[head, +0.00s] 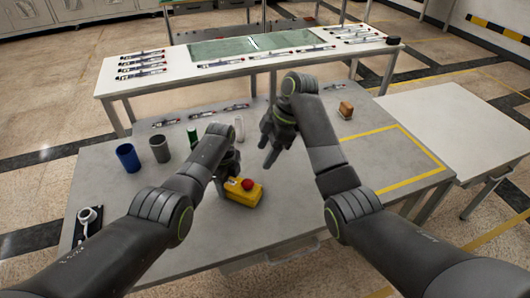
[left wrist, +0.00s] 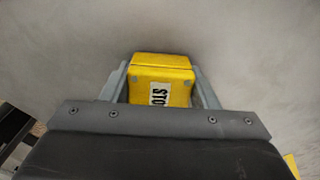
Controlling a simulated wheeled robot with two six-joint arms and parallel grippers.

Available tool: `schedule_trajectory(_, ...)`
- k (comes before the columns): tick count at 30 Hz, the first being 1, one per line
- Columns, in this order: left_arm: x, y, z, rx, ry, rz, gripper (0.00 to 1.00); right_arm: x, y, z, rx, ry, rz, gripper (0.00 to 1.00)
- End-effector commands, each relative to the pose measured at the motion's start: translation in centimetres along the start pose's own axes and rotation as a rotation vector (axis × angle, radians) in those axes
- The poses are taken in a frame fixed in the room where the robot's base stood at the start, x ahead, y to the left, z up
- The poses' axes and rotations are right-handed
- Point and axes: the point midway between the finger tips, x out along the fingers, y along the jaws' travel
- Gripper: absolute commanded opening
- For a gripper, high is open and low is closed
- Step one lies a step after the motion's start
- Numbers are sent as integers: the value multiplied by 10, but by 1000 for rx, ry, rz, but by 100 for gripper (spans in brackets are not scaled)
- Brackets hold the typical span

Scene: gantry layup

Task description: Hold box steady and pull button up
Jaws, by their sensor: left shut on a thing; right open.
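A yellow box (head: 240,196) with a red button (head: 248,184) on top sits on the grey table near its front middle. In the left wrist view the yellow box (left wrist: 162,72) shows a label reading "STO", the rest hidden by my gripper body. My left gripper (head: 226,172) is shut on the box from its far left side, with one finger (left wrist: 114,85) and the other (left wrist: 205,88) on opposite sides of it. The red button is not visible in the left wrist view. My right gripper (head: 268,153) is open and empty, above the table to the upper right of the box.
A blue cup (head: 128,158), a grey cup (head: 160,150) and a green cylinder (head: 192,138) stand left of my left arm. A white cylinder (head: 239,130) stands behind the grippers. A yellow-taped area (head: 390,160) on the right is clear.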

Motion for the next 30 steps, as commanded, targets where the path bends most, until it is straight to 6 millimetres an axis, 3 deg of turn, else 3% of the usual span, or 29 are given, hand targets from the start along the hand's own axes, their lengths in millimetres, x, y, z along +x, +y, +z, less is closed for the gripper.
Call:
schedule_trajectory(1,0,0,0,0,0,0,26,0,0,0,0,0,0,60)
schedule_trajectory(2,0,0,0,0,0,0,57,0,0,0,0,0,0,60)
schedule_trajectory(7,0,0,0,0,0,0,79,0,0,0,0,0,1,60)
schedule_trajectory(20,-6,-1,0,0,-1,-2,80,0,0,0,0,0,1,60)
schedule_trajectory(26,-27,-1,0,0,-1,-4,80,0,0,0,0,0,1,60)
schedule_trajectory(30,-52,-1,0,0,-1,-5,80,0,0,0,0,0,1,60)
